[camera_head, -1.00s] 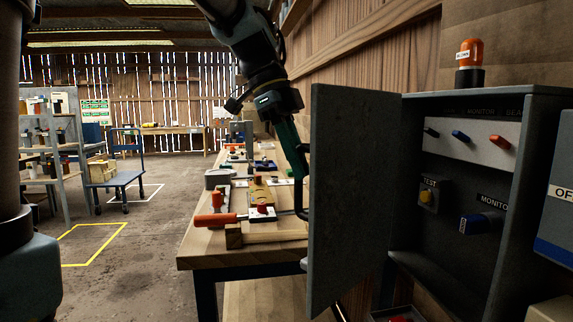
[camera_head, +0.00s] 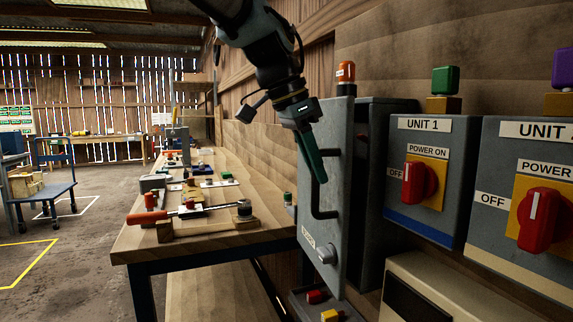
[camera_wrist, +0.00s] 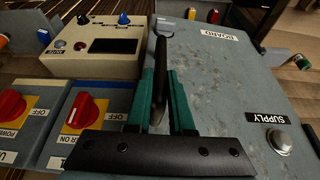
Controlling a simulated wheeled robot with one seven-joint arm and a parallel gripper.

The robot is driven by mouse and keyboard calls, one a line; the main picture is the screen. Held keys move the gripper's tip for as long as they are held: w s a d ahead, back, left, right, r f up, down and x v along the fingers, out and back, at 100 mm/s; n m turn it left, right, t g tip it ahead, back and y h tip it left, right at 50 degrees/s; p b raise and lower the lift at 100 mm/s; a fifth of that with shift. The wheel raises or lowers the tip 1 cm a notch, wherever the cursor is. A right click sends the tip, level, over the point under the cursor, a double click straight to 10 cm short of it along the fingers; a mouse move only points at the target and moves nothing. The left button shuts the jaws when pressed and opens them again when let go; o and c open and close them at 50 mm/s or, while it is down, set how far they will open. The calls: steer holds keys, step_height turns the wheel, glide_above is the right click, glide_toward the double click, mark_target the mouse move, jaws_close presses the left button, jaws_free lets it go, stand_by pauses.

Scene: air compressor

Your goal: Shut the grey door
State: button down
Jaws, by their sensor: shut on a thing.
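The grey door (camera_head: 338,222) hangs partly open on the grey cabinet (camera_head: 388,135), with its outer face toward the left. A dark gap shows between the door's edge and the cabinet body. The door has a dark bar handle (camera_head: 316,200) and a round knob (camera_head: 326,253). My gripper (camera_head: 321,181) is at the handle. In the wrist view, its green fingers (camera_wrist: 161,76) lie on both sides of the dark handle (camera_wrist: 159,62) and are shut on it. The grey door also fills the middle right of the wrist view (camera_wrist: 225,85).
Two grey switch boxes with red knobs, one labelled UNIT 1 (camera_head: 450,215), stand right of the cabinet. A wooden bench (camera_head: 190,240) with tools and parts is at left. A blue cart (camera_head: 50,190) stands farther off.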

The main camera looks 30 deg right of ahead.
steer(key=shift+s+d, duration=0.4)
steer(key=shift+d, duration=0.45)
steer(key=shift+s+d, duration=0.4)
steer(key=shift+d, duration=0.45)
steer(key=shift+d, duration=0.15)
steer(key=c, duration=0.8)
jaws_free()
steer(key=shift+r, duration=0.1)
steer(key=v, duration=1)
steer(key=shift+r, duration=0.3)
